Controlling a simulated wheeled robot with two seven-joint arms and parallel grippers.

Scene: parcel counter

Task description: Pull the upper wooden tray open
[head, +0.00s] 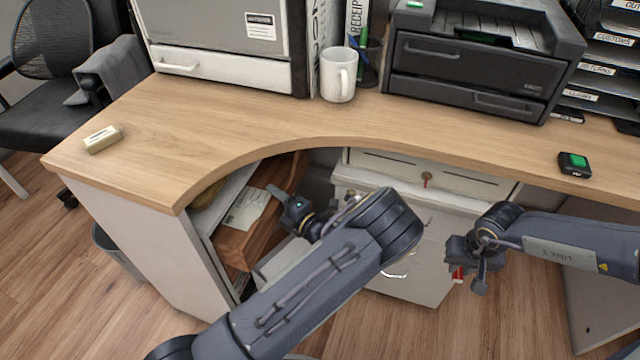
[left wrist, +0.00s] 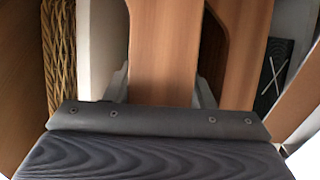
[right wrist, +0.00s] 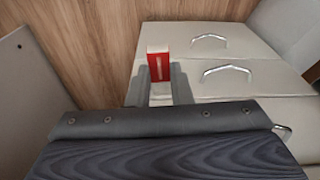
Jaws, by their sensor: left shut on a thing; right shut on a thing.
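The wooden tray (head: 233,245) is under the counter at the left and holds a printed paper (head: 247,207). Its brown wood also fills the middle of the left wrist view (left wrist: 165,45). My left gripper (head: 272,191) is shut on the tray's wooden edge, with one finger on each side of the wood. How far the tray stands out is hard to tell. My right gripper (head: 466,278) is shut on a small red and white object (right wrist: 158,64), held in front of the white drawer cabinet, away from the tray.
The wooden countertop (head: 220,110) curves above the tray. A woven basket (left wrist: 60,55) is beside it. The white drawer cabinet (head: 420,275) stands to the right. A mug (head: 338,75), a printer (head: 480,60) and a small eraser-like block (head: 102,139) are on top.

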